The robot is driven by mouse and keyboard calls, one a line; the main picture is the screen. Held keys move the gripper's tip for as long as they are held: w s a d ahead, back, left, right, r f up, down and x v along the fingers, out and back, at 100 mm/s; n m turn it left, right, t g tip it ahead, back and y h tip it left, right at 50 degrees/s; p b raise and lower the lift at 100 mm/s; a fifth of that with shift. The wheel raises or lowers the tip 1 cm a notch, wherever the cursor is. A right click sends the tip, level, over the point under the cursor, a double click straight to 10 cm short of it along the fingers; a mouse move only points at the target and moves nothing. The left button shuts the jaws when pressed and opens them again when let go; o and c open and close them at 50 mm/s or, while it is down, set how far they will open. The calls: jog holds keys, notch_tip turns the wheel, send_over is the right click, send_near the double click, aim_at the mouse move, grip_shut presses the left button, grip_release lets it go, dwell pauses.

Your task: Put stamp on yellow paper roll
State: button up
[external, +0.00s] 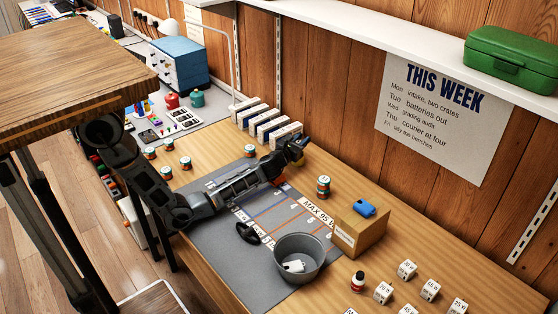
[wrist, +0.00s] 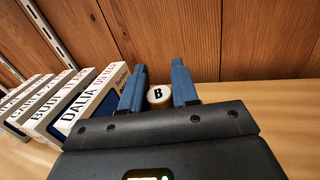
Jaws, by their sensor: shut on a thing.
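My gripper (external: 299,146) is at the far side of the bench, near the wood wall. In the wrist view its two blue fingers (wrist: 158,88) stand on either side of a small round thing with a white top marked B (wrist: 157,95), and it is shut on that. I cannot tell whether this is the stamp; its lower part is hidden. A small blue object (external: 365,207) lies on a cardboard box (external: 361,234) to the right.
White-and-blue labelled boxes (external: 269,125) stand left of my gripper, also in the wrist view (wrist: 90,103). Several small jars (external: 323,186) stand around the bench. A grey bucket (external: 299,258) is at front centre; white cubes (external: 430,289) are at right. Bench between box and wall is mostly clear.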

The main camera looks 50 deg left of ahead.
jog(key=shift+f, duration=0.15)
jog(key=o, duration=1)
jog(key=shift+s+r, duration=0.2)
jog(key=shift+r, duration=0.05)
jog(key=shift+p+v, duration=0.7)
jog(key=shift+v, duration=1.15)
